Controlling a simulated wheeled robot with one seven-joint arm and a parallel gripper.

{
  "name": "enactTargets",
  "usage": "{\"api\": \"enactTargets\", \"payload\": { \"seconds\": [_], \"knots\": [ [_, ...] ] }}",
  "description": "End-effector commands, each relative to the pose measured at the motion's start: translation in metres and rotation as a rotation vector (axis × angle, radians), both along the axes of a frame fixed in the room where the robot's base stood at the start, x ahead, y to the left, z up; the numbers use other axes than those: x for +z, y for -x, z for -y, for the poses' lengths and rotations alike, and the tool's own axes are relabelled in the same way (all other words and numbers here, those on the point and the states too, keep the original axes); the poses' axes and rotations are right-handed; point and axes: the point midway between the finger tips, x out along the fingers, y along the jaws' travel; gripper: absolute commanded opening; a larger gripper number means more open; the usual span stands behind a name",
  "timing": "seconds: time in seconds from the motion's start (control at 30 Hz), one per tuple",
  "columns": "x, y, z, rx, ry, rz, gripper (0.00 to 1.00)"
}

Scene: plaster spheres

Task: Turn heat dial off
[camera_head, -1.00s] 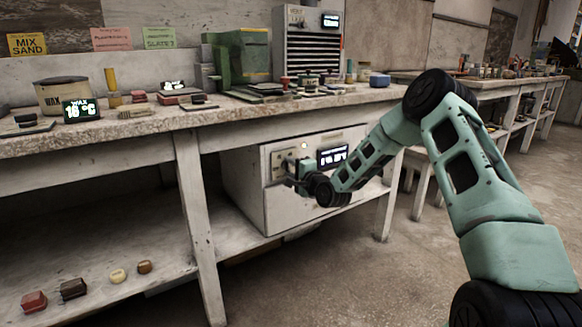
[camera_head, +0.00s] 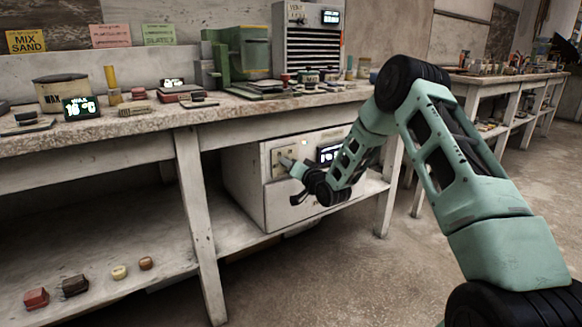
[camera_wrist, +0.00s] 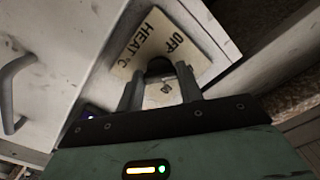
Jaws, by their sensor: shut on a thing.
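The heat dial (camera_wrist: 159,66) is a dark round knob in the wrist view, on a pale plate (camera_wrist: 143,42) lettered OFF and HEAT °C. The plate is on the front of a white box (camera_head: 240,185) on the shelf under the workbench. My gripper (camera_wrist: 160,77) is shut on the dial, one finger on each side. In the head view my gripper (camera_head: 284,161) is at the plate and hides the dial. Which mark the dial points to cannot be told. A lit display (camera_head: 328,154) beside the plate is partly hidden by my arm.
The bench leg (camera_head: 198,225) stands left of the box and another (camera_head: 388,190) to its right. A curved handle (camera_wrist: 10,95) is at the left in the wrist view. Several small blocks lie on the lower shelf. The floor in front is clear.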

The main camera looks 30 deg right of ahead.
Motion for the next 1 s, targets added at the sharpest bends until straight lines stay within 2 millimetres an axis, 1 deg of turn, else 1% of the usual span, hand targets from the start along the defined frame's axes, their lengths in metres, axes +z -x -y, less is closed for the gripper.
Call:
{"api": "enactTargets", "payload": {
  "seconds": [0.6,0.8,1.0],
  "knots": [
    [-0.003,0.0006,-0.0006,0.002,0.578,0.016,0.14],
    [-0.0028,0.0006,-0.0003,0.002,0.728,0.022,0.14],
    [-0.003,0.0008,0.0002,0.002,0.833,0.024,0.14]
  ]
}}
